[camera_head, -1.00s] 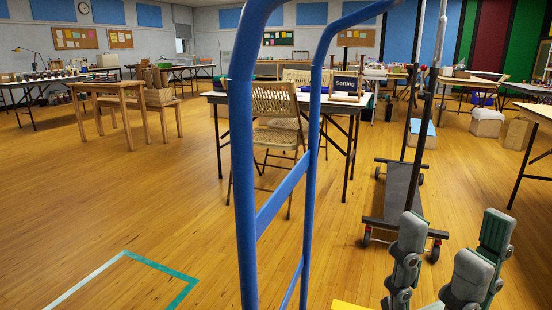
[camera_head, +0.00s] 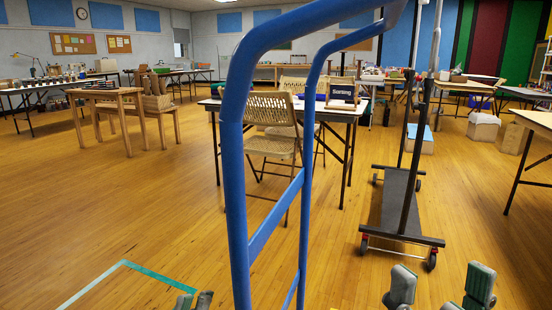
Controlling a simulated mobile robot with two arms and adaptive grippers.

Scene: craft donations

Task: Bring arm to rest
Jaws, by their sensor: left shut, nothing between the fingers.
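My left gripper (camera_head: 194,301) shows only as two dark grey fingertips at the bottom edge, left of the blue tubular frame. The fingertips are close together, with nothing held between them. My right gripper (camera_head: 440,287) is at the bottom right, with its grey-green fingers well apart and no object seen between them. The lower parts of both grippers and both arms are cut off by the frame's bottom edge.
A blue tubular frame (camera_head: 235,190) stands close in front. A dark wheeled platform (camera_head: 395,205) is beyond it on the right. A folding chair (camera_head: 272,110) stands at a table with a "Sorting" sign (camera_head: 342,92). Bare floor lies left, with a taped corner (camera_head: 125,263).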

